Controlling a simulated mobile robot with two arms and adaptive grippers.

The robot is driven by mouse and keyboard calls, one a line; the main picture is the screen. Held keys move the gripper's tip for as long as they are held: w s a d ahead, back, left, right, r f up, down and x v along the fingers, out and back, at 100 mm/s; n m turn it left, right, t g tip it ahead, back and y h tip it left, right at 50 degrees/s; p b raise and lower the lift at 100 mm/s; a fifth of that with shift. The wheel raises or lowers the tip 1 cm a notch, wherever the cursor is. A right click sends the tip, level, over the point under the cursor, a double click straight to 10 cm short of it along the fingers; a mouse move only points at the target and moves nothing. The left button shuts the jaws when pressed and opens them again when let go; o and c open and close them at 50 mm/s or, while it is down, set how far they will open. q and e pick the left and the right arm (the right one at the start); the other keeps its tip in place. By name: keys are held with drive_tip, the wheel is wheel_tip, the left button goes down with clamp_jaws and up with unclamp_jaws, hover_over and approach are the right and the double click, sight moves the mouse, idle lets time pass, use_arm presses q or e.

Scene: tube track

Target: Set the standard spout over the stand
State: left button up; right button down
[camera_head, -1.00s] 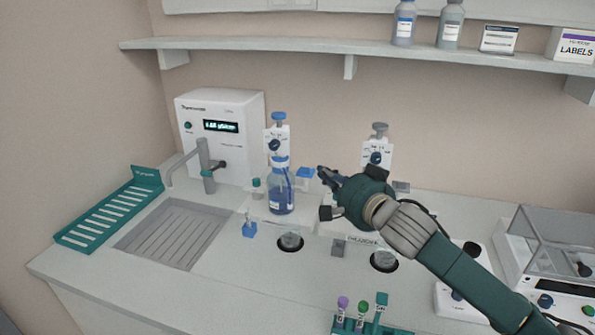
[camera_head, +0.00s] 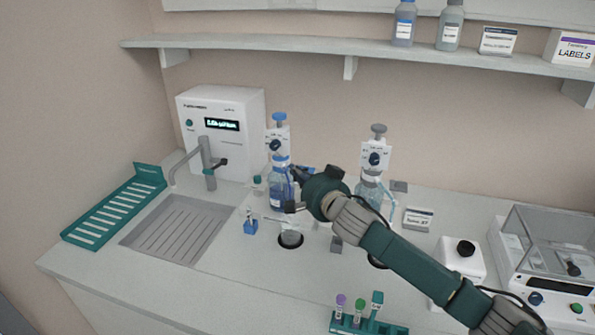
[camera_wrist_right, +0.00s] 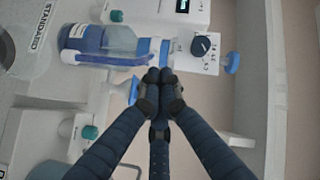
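The blue-capped dispenser bottle (camera_head: 279,193) stands on the bench and holds blue liquid. It lies sideways across the wrist view (camera_wrist_right: 100,45), with a "STANDARD" label (camera_wrist_right: 38,42) at the left. Its white dispenser head (camera_head: 278,143) carries a dark knob. A round stand (camera_head: 290,239) in a dark ring lies in front of the bottle. My right gripper (camera_head: 293,173) is beside the bottle's neck. Its fingers are together in the wrist view (camera_wrist_right: 158,78), with nothing visible between them. I cannot tell whether they touch the bottle. My left gripper is out of view.
A grey-capped dispenser (camera_head: 376,158) stands right, partly behind my right arm. A metal tap (camera_head: 206,165) and drain grate (camera_head: 178,234) lie further left. A tube rack (camera_head: 368,324) is at the front.

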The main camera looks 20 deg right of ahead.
drive_tip(key=shift+s+a+m+h+b, duration=0.1)
drive_tip(key=shift+a+m+h+b, duration=0.5)
drive_tip(key=shift+h+b, duration=0.2)
